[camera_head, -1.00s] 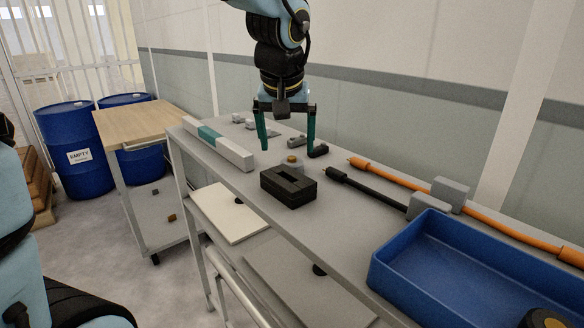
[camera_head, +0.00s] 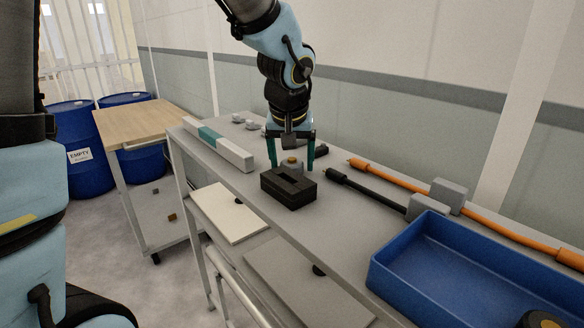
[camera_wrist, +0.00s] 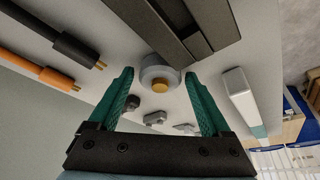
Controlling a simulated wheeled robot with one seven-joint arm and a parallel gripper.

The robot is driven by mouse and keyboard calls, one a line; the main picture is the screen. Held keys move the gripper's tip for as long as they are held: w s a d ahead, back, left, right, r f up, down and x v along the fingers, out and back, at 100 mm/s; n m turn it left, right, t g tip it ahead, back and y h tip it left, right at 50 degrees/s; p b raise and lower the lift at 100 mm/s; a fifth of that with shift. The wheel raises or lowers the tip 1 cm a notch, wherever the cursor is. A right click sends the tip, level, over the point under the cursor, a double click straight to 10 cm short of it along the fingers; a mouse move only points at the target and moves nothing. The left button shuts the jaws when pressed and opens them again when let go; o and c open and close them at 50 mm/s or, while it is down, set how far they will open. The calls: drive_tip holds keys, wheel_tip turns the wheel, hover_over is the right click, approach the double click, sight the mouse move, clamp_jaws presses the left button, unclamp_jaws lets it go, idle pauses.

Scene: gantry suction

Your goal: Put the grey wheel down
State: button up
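The grey wheel (camera_head: 291,170) is a small round grey part with a brass-coloured centre. It is at the bench top, just behind a black slotted block (camera_head: 288,194). In the wrist view the wheel (camera_wrist: 148,64) shows between my fingertips, with the block beyond it. My gripper (camera_head: 292,166) points down with its green fingers on either side of the wheel. In the wrist view the fingers (camera_wrist: 159,76) are spread, with narrow gaps to the wheel. The wheel's underside is hidden, so I cannot tell its exact contact with the bench.
A long grey and teal bar (camera_head: 217,141) lies on the left of the bench (camera_head: 345,228). Orange and black cables (camera_head: 393,172) run along the back right, by grey blocks (camera_head: 448,195). A blue tray (camera_head: 400,288) fills the front right. Small grey parts (camera_wrist: 154,117) lie behind my gripper.

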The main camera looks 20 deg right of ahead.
clamp_jaws()
drive_tip(key=shift+r, duration=0.15)
idle(0.4)
